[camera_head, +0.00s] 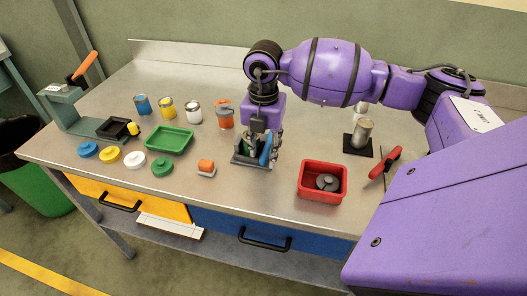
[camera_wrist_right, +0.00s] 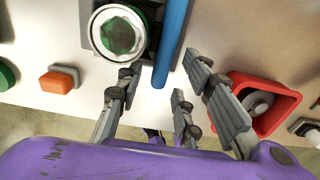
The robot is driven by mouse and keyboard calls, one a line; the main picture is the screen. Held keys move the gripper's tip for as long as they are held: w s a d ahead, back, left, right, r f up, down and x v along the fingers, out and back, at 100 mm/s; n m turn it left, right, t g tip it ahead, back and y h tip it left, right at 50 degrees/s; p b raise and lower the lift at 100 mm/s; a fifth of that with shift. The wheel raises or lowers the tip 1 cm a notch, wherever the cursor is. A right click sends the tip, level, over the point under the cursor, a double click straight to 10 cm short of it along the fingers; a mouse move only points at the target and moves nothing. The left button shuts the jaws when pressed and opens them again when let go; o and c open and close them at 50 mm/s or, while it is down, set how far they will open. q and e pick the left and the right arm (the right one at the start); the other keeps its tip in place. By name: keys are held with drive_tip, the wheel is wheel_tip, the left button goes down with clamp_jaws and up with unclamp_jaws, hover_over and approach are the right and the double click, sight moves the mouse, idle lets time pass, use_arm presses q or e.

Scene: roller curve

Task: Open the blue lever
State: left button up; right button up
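The blue lever (camera_head: 265,154) stands at the right side of a small dark fixture (camera_head: 241,162) near the middle of the bench. In the wrist view the lever (camera_wrist_right: 172,40) is a long blue bar beside a round, white-rimmed holder with a green piece (camera_wrist_right: 120,36). My right gripper (camera_head: 268,140) is above the fixture and partly hides it. In the wrist view the right gripper (camera_wrist_right: 160,68) has its fingers spread, with the lever's near end between them. Gaps show on both sides, and I see no clear contact. My left gripper is not in view.
A red bin (camera_head: 307,191) with a grey part stands to the right, near a metal cylinder (camera_head: 363,132) and a red-handled tool (camera_head: 386,163). Several paint cans stand behind left. A green tray (camera_head: 153,143), colored lids and an orange block (camera_head: 206,165) lie left.

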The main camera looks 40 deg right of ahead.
drive_tip(key=shift+f, duration=0.7)
clamp_jaws()
